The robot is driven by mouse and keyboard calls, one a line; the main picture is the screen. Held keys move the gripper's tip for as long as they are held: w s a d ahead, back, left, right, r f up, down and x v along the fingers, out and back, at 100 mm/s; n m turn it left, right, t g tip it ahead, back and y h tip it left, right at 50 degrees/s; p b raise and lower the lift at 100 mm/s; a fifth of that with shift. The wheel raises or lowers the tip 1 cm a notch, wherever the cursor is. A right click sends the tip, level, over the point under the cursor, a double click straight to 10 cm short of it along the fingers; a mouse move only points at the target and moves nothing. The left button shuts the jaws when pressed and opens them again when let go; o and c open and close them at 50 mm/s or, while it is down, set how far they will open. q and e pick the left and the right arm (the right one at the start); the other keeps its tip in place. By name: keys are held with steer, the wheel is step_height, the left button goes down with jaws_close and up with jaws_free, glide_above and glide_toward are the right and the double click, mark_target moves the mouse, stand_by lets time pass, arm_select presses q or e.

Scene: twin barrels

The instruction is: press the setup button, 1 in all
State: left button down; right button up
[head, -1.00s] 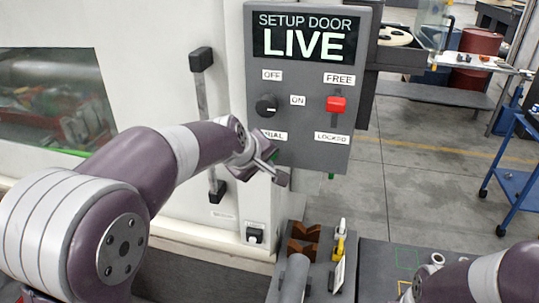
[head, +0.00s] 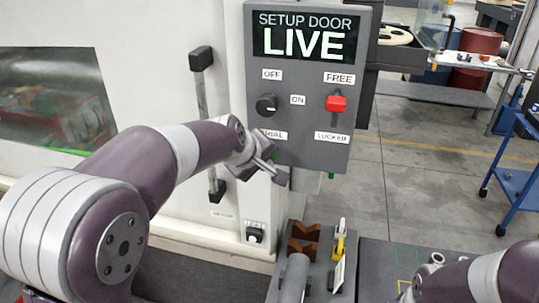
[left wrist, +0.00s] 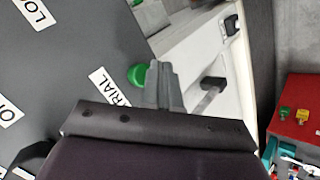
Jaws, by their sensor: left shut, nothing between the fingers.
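A grey control panel (head: 312,155) has a display (head: 304,37) reading "SETUP DOOR LIVE". A black knob (head: 267,104) sits among the OFF, ON and TRIAL labels. A red switch (head: 336,103) is between FREE and LOCKED, nearer FREE. A round green button (left wrist: 137,75) shows beside the TRIAL label in the left wrist view; my gripper mostly hides it in the head view. My left gripper (head: 281,178) is shut and empty at the panel's lower left. In the left wrist view its fingers (left wrist: 163,85) overlap the button's edge; contact cannot be told. My right gripper is out of view.
A vertical door handle (head: 203,120) is left of the panel. A blue cart (head: 515,180) stands right; the floor between is clear.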

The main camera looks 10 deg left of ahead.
arm_select(q)
steer(key=shift+w, duration=0.1)
stand_by(0.7)
steer(key=shift+w, duration=0.35)
